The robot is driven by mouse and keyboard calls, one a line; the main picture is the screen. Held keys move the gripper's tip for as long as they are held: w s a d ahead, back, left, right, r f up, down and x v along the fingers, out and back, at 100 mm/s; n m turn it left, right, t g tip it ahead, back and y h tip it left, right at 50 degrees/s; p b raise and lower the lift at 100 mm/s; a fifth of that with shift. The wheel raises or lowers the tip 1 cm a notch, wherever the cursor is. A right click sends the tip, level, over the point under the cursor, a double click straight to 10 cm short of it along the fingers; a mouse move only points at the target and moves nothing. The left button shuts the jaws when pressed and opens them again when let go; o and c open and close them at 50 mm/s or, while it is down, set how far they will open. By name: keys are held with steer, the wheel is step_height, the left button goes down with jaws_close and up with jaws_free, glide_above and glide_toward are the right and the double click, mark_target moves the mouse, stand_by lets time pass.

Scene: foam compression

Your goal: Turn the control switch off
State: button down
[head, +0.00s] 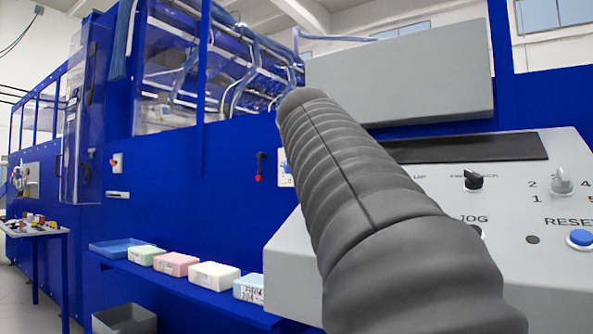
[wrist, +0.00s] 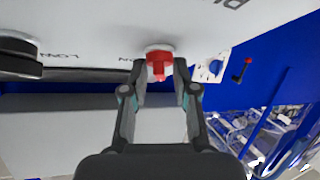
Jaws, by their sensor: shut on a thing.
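A red switch knob (wrist: 158,71) on a round pale base stands out from the light grey control panel (wrist: 100,22) in the wrist view. My gripper (wrist: 160,66) has a fingertip on each side of the red knob and is shut on it. The lettering next to the knob is cut off or upside down and hard to read. In the head view my grey sleeved arm hides the gripper and the red knob. The right part of the control panel (head: 400,155) shows there.
The panel carries a black selector (head: 473,180), a grey selector (head: 561,181) and a blue reset button (head: 579,239). A large black knob (wrist: 18,55) is left in the wrist view. Foam blocks (head: 214,275) lie on a blue shelf (head: 185,297). A grey bin (head: 124,319) stands below.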

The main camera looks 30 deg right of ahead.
steer(key=shift+s+d+r+n+t+y+p, duration=0.1)
steer(key=shift+n+t+y+p, duration=0.4)
steer(key=shift+n, duration=0.45)
steer(key=shift+d+n+t+y+p, duration=0.1)
steer(key=shift+n+t+y+p, duration=0.2)
steer(key=shift+n+y+p, duration=0.5)
steer(key=shift+a+n, duration=0.1)
steer(key=shift+n, duration=0.35)
steer(key=c, duration=1.2)
jaws_free()
steer(key=shift+c, duration=0.2)
steer(key=v, duration=0.7)
steer(key=shift+s, duration=0.25)
steer(key=shift+a, duration=0.1)
